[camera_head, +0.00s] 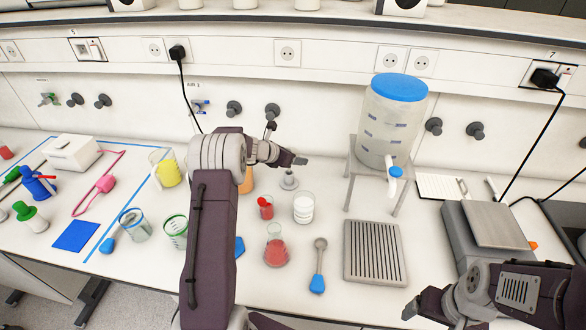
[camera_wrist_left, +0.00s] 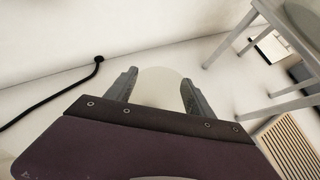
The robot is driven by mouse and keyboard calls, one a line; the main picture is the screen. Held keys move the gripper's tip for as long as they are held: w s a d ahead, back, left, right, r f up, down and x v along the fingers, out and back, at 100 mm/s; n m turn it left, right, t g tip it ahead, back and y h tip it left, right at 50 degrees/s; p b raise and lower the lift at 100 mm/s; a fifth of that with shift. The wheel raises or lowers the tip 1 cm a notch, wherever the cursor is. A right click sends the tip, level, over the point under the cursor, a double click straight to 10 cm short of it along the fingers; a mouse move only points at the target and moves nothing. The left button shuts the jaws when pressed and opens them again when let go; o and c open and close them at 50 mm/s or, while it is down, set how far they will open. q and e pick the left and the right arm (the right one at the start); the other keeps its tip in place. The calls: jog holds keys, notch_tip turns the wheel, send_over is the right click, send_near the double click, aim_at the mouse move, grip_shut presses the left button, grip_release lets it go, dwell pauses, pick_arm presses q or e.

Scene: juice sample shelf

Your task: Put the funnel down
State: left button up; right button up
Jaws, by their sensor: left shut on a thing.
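The funnel (camera_head: 289,181) is small and greyish, with its wide end low, at the back of the bench in the head view. My left gripper (camera_head: 296,160) is just above it and shut on it. In the left wrist view, the funnel (camera_wrist_left: 160,86) is a pale, rounded shape between the two fingers of my left gripper (camera_wrist_left: 160,88). I cannot tell whether its rim touches the bench. My right gripper (camera_head: 411,309) is low at the right, apart from the funnel, and its opening cannot be made out.
A blue-lidded dispenser (camera_head: 392,120) on a stand is to the right. A ribbed tray (camera_head: 374,252) lies in front of it.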

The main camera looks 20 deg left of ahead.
pick_arm(q)
jog(key=shift+s+r, duration=0.15)
jog(key=shift+s, duration=0.1)
jog(key=shift+s+f, duration=0.1)
jog(key=shift+f, duration=0.25)
notch_tip(320, 180, down, 3)
jog(key=shift+w+f, duration=0.25)
jog(key=shift+s+b, duration=0.15)
jog(key=shift+b, duration=0.15)
jog(key=shift+f, duration=0.1)
jog(key=o, duration=1.3)
jog(key=shift+f, duration=0.1)
